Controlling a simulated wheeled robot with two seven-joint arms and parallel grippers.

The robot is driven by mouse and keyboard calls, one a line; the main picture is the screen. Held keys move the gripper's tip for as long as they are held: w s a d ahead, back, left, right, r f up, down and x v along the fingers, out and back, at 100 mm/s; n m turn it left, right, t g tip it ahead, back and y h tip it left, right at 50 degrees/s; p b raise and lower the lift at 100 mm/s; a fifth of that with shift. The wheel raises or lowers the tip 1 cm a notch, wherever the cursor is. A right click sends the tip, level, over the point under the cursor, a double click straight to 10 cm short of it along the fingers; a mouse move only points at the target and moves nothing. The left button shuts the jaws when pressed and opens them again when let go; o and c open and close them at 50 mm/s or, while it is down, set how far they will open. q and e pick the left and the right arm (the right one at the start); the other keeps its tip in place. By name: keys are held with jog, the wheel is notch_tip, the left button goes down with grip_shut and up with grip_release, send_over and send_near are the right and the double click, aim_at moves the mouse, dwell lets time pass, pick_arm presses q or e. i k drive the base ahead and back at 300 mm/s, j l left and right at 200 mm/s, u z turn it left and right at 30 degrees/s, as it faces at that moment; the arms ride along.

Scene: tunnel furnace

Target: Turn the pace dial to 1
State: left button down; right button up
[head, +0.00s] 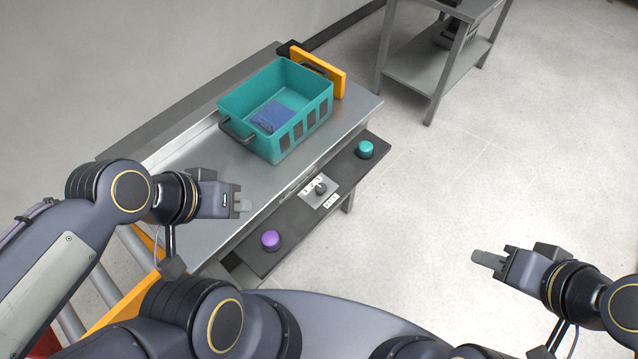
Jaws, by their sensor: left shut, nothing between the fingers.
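The pace dial (321,188) is a small dark knob on a light plate with small markings, on the dark control ledge (297,222) along the table's front. The markings are too small to read, and I cannot tell where the dial points. My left gripper (243,207) is shut and empty, above the metal table to the left of the dial and apart from it. My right gripper (482,258) is over the floor at the right, well away from the dial. Its fingers look close together, but I cannot tell whether they are open or shut.
A purple button (270,239) and a teal button (365,149) sit on either side of the dial. A teal crate (246,108) with a blue item (270,116) stands on the metal table (190,162). An orange panel (320,73) is behind it.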

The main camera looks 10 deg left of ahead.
aim_at(320, 189)
jog(key=i+l+u, duration=0.1)
jog(key=u, duration=0.35)
jog(key=i+l+u, duration=0.15)
jog(key=u, duration=0.35)
jog(key=i+l+u, duration=0.15)
jog(key=u, duration=0.3)
